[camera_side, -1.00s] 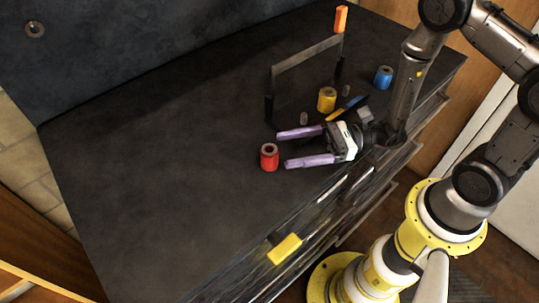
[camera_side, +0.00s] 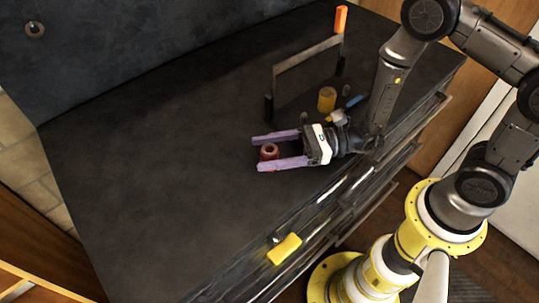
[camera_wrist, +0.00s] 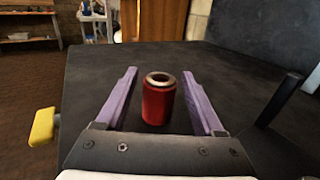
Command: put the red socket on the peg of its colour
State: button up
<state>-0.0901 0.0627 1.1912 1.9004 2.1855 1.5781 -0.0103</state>
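The red socket (camera_side: 269,152) stands upright on the dark worktop, a short cylinder with a pale-rimmed hole in its top. My gripper (camera_side: 254,153) is open, low over the worktop, with its two purple fingers on either side of the socket. In the wrist view the red socket (camera_wrist: 158,103) stands between the fingers of my gripper (camera_wrist: 158,72), with a visible gap on each side. The fingertips reach past it. I cannot make out a red peg in either view.
A yellow socket (camera_side: 327,98) stands behind my gripper, near a grey bar frame (camera_side: 306,54) on dark posts. An orange upright piece (camera_side: 341,18) is at the back. A yellow block (camera_side: 285,249) is at the front edge. The worktop's left side is clear.

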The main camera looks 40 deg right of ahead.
grip_shut()
jog(key=shift+r, duration=0.15)
jog(key=shift+r, duration=0.55)
jog(key=s+d+r, duration=0.8)
jog(key=s+r, duration=0.4)
jog(key=w+d, duration=0.2)
jog(key=w, duration=0.5)
jog(key=w+d+f, duration=0.1)
jog(key=w+d, duration=0.2)
jog(key=w, duration=0.5)
jog(key=shift+f, duration=0.3)
jog(key=shift+d, duration=0.1)
